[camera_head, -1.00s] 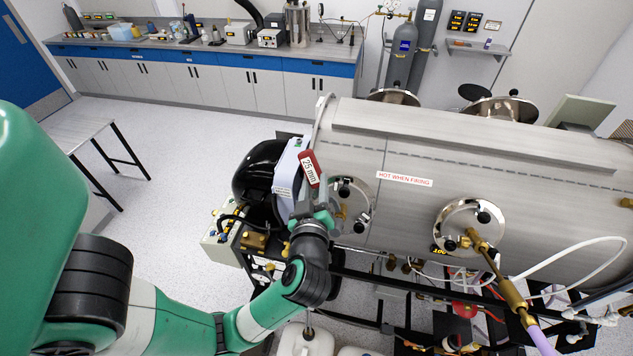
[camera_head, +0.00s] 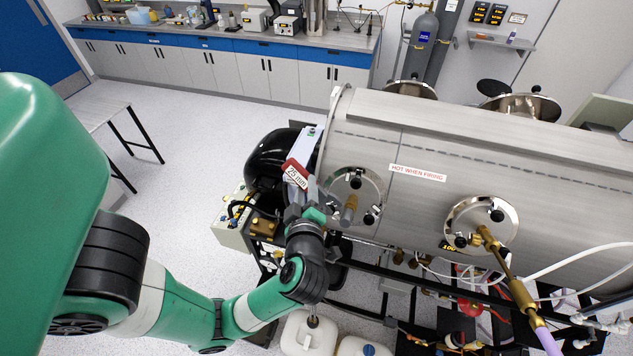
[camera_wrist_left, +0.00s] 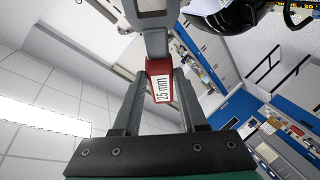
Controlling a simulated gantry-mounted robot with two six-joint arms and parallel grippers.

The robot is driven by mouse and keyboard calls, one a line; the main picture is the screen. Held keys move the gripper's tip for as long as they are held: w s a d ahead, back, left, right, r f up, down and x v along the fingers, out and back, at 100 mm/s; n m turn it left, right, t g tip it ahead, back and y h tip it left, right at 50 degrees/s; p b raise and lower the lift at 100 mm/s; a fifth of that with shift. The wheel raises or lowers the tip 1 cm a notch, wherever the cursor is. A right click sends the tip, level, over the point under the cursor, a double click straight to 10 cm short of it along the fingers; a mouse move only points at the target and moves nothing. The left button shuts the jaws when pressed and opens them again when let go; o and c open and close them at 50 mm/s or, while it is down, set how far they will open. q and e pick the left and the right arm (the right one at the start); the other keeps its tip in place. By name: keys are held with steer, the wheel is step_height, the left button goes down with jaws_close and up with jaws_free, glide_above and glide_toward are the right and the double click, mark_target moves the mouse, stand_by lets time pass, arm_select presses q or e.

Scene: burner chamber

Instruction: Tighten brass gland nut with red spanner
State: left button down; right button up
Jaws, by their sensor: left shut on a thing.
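My left gripper (camera_head: 305,212) is shut on the red spanner (camera_head: 297,173), which carries a white "25 mm" label. The spanner is beside the left end of the steel chamber, left of the left round port. In the left wrist view the spanner (camera_wrist_left: 160,82) sits between the two fingers (camera_wrist_left: 160,95), with its grey metal part running toward the top. A brass fitting (camera_head: 349,208) sticks out of the left port, apart from the spanner. Another brass fitting (camera_head: 487,234) is on the right port. I cannot tell which is the gland nut. My right gripper is out of view.
The steel chamber (camera_head: 480,140) has a "HOT WHEN FIRING" label. A brass and purple lance (camera_head: 522,300) runs from the right port toward the lower right. A black rounded machine (camera_head: 272,160) stands left of the chamber. White jugs (camera_head: 308,335) stand below my arm.

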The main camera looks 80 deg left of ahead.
arm_select(q)
steer(key=shift+s+f+n, duration=0.25)
steer(key=shift+s+n, duration=0.1)
steer(key=shift+n, duration=0.25)
steer(key=shift+s+d+f+n+g+h, duration=0.1)
steer(key=shift+s+f+n+g+h, duration=0.3)
steer(key=shift+f+n, duration=0.3)
